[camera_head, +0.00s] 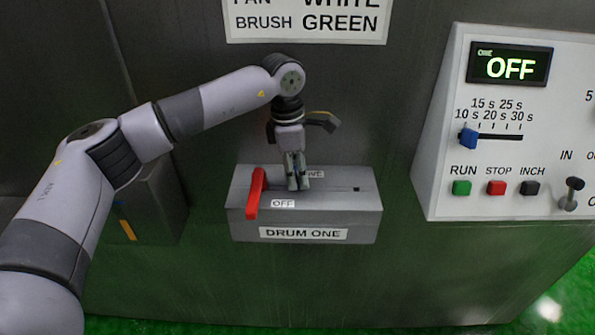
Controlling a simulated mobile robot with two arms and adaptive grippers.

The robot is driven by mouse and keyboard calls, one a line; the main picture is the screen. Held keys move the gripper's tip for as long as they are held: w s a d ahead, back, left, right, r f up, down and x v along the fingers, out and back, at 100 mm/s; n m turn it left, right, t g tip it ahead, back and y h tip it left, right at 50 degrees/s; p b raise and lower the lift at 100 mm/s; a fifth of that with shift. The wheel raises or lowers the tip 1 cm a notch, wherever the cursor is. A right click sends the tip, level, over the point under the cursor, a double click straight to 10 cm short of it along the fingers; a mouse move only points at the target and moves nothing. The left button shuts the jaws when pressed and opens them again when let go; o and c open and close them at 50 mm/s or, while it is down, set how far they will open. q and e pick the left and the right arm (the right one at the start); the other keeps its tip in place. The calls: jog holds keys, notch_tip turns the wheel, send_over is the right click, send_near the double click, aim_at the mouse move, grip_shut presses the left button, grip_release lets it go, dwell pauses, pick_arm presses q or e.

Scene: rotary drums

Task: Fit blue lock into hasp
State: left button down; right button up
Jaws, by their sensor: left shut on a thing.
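My left gripper (297,185) points down at the top of the grey switch box (335,222) labelled "DRUM ONE". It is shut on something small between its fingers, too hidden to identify. The fingertips are just right of the red lever (255,196), close to the box top; I cannot tell if they touch it. The lever is at the "OFF" label (283,203). I cannot make out a blue lock or a hasp; the fingers cover that part of the box. A small dark spot (356,189) shows on the box top further right. My right gripper is not in view.
A control panel (433,172) stands at the right, with a display reading "OFF", a blue slider (468,138), coloured buttons and a toggle. A sign (306,22) is above on the dark wall. A dark box (150,205) is behind my left arm. The floor is green.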

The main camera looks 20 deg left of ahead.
pick_arm(q)
jog(key=shift+f, duration=0.25)
jog(key=c, duration=1.2)
grip_release()
jog(key=shift+c, duration=0.2)
notch_tip(320, 180, up, 12)
jog(key=a, duration=0.1)
jog(key=shift+s+a, duration=0.2)
jog(key=shift+f, duration=0.1)
